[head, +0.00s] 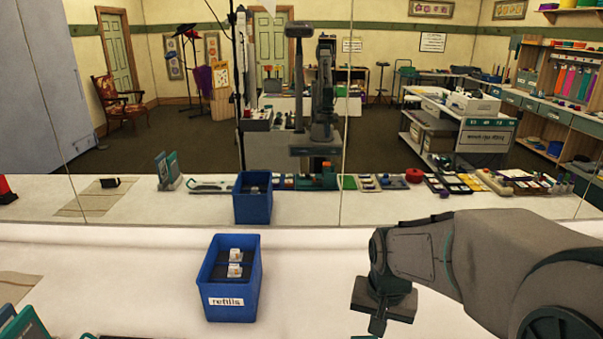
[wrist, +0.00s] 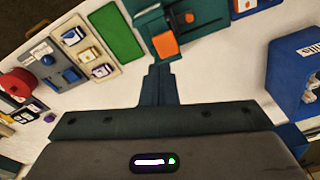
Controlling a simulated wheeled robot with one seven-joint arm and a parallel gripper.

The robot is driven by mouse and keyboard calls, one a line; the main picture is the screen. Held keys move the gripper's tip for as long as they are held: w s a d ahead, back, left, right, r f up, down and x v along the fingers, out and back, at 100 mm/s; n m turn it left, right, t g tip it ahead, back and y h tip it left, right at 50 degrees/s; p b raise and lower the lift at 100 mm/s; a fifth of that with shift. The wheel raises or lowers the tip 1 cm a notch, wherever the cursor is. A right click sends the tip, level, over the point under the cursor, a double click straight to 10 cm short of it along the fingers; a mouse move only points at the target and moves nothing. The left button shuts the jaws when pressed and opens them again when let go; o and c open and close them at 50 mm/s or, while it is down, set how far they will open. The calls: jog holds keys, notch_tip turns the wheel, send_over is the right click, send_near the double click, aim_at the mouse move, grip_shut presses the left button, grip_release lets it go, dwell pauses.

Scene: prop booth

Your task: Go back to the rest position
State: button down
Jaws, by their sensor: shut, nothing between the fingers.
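My gripper (head: 377,326) hangs over the white counter at the lower right of the head view, with the arm reaching in from the right. Its fingertips are near the bottom edge there. In the wrist view the two fingers (wrist: 158,72) are together with nothing between them. They point toward a teal device with an orange block (wrist: 165,45); I cannot tell the gap between them.
A blue bin labelled refills (head: 231,312) stands left of my gripper, holding two small whitish items (head: 235,262). A mirror (head: 290,150) behind the counter reflects the room and me. The wrist view shows a green pad (wrist: 115,32), small trays and a red round thing (wrist: 18,83).

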jog(key=s+r+n+t, duration=0.2)
jog(key=s+r, duration=0.4)
jog(key=s, duration=0.4)
jog(key=shift+r+n, duration=0.4)
jog(key=shift+n, duration=0.5)
